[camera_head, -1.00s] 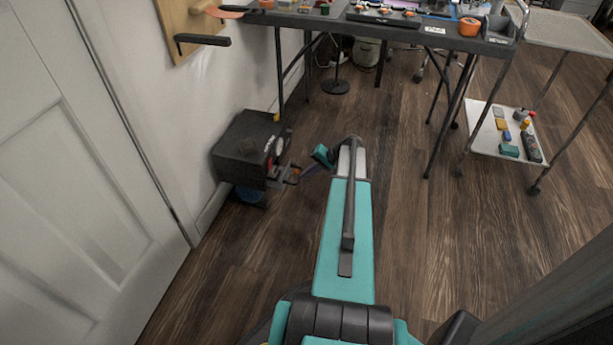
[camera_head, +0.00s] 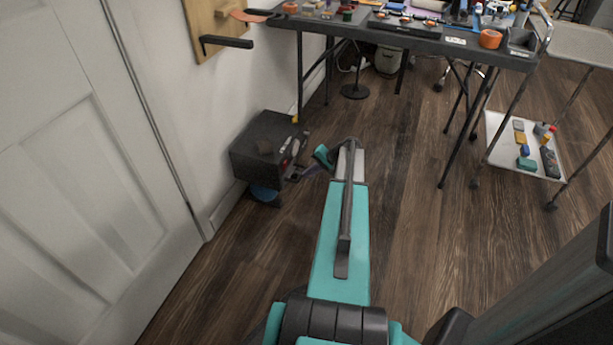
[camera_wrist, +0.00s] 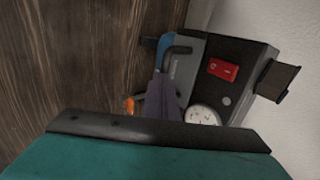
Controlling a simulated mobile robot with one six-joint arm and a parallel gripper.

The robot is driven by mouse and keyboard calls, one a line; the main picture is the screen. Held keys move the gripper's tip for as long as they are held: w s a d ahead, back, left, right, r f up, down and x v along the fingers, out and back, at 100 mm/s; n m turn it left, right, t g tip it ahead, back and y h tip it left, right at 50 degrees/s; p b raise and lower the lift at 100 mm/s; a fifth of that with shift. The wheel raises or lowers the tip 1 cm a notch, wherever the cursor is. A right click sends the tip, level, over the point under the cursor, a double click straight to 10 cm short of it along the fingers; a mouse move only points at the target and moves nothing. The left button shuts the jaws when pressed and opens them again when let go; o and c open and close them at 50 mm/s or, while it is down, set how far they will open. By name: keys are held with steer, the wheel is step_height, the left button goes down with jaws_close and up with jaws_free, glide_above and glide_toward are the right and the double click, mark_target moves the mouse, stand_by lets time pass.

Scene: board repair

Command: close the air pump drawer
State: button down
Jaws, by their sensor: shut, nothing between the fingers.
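The air pump (camera_head: 262,147) is a dark box standing low by the wall, left of my arm in the head view. In the wrist view, the pump (camera_wrist: 243,58) shows a red switch, a white dial and a grey face with a black hooked handle. My gripper (camera_head: 303,173) is at the pump's front, low down. In the wrist view, its dark purplish fingers (camera_wrist: 163,95) are shut and empty, close against the grey face; I cannot tell whether they touch. The drawer is partly hidden behind the gripper, and how far out it stands is unclear.
A white door (camera_head: 80,150) and the wall are close on the left. A dark worktable (camera_head: 420,42) with tools stands behind the pump. A white trolley shelf (camera_head: 505,158) is at the right.

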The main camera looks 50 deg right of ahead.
steer(key=shift+d, duration=0.15)
steer(key=s+f+p+v, duration=0.1)
steer(key=p+v, duration=0.2)
steer(key=v, duration=1)
steer(key=shift+s+d+f+p, duration=0.2)
steer(key=shift+s+p, duration=0.15)
steer(key=shift+p, duration=0.05)
steer(key=shift+w, duration=0.1)
